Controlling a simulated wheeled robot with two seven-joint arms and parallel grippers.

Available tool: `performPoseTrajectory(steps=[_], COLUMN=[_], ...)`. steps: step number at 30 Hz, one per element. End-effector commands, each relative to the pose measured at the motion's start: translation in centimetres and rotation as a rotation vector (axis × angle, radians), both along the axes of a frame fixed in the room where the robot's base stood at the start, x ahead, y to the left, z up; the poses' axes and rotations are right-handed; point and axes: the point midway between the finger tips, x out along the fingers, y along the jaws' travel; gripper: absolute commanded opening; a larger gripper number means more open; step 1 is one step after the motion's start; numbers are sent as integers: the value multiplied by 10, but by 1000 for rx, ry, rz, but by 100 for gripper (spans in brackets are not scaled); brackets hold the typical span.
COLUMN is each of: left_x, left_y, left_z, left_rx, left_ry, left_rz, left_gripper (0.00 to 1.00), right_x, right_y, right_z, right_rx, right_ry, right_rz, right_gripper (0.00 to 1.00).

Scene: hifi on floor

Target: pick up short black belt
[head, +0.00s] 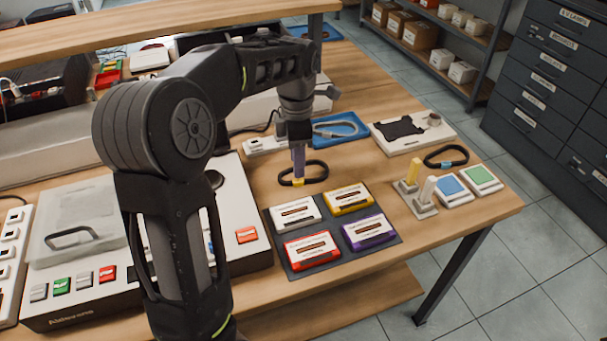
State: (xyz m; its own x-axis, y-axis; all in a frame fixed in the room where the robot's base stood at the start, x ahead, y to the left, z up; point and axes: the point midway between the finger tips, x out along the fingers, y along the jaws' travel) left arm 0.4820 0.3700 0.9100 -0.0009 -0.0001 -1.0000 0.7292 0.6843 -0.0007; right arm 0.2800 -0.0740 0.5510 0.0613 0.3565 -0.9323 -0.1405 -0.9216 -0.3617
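A small black belt loop (316,180) lies on the wooden table, just behind the mat of coloured cassettes. Another black loop (446,163) lies at the right, near the table's edge. My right gripper is not in view.
A dark mat (336,217) with coloured cassettes is in front of the loop. A white device with a clear lid (75,225) stands at left. Small upright blocks (424,196) and a white board (408,138) are at right. A wooden shelf overhangs the back.

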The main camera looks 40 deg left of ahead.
Motion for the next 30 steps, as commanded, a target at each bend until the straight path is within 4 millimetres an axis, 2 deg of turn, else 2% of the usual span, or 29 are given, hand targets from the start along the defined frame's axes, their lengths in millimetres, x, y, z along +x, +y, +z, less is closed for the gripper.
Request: performPoseTrajectory(steps=[11,14,22,30], left_x=[0,0,1,2], left_y=[0,1,3,3], left_z=[-7,-14,-52,-57], left_rx=[0,-1,-1,-1], left_ry=[0,2,1,-1], left_rz=[1,1,1,0], left_gripper=[37,37,37,37], right_x=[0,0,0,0], right_y=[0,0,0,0], right_z=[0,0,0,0], right_rx=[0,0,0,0], right_ry=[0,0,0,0], right_rz=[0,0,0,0], right_gripper=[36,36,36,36])
